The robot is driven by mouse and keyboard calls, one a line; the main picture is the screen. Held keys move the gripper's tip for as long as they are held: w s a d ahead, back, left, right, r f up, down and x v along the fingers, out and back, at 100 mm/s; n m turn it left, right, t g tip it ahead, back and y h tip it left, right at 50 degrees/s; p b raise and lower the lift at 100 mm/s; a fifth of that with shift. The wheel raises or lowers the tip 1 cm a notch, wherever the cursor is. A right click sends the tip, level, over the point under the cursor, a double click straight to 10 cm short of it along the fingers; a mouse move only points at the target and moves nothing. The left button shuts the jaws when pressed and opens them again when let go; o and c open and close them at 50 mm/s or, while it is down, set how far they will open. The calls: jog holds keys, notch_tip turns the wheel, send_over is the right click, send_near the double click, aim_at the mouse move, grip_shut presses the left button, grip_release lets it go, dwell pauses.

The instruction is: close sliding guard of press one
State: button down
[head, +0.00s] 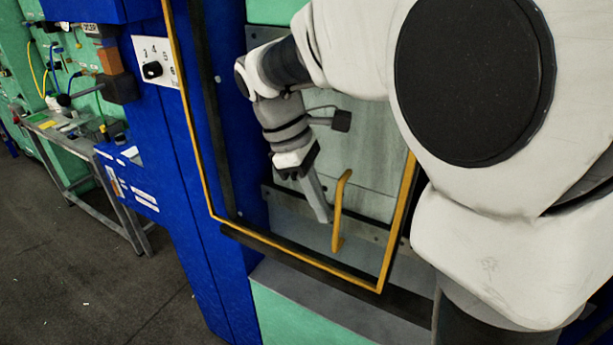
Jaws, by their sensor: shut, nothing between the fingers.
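The sliding guard (252,238) of the press is a yellow-edged frame in the middle of the head view. Its lower edge runs slantwise above the green base panel. A yellow upright handle (338,210) stands on the guard's right part. My gripper (322,214) points down just left of the handle, its fingers shut with nothing between them. Whether the fingers touch the handle cannot be told. My white arm hides the upper right of the guard and much of the press to the right.
A blue press column (185,200) with a numbered selector dial (152,70) stands left of the guard. A grey side table (72,146) with small items stands farther left. The dark floor (90,290) at lower left is clear.

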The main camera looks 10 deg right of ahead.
dwell(0.3)
jog(key=s+d, duration=1.3)
jog(key=d, duration=0.4)
jog(key=s+d, duration=1.4)
jog(key=d, duration=0.4)
jog(key=shift+s+d, duration=0.15)
jog(key=shift+s, duration=0.15)
jog(key=shift+w, duration=0.15)
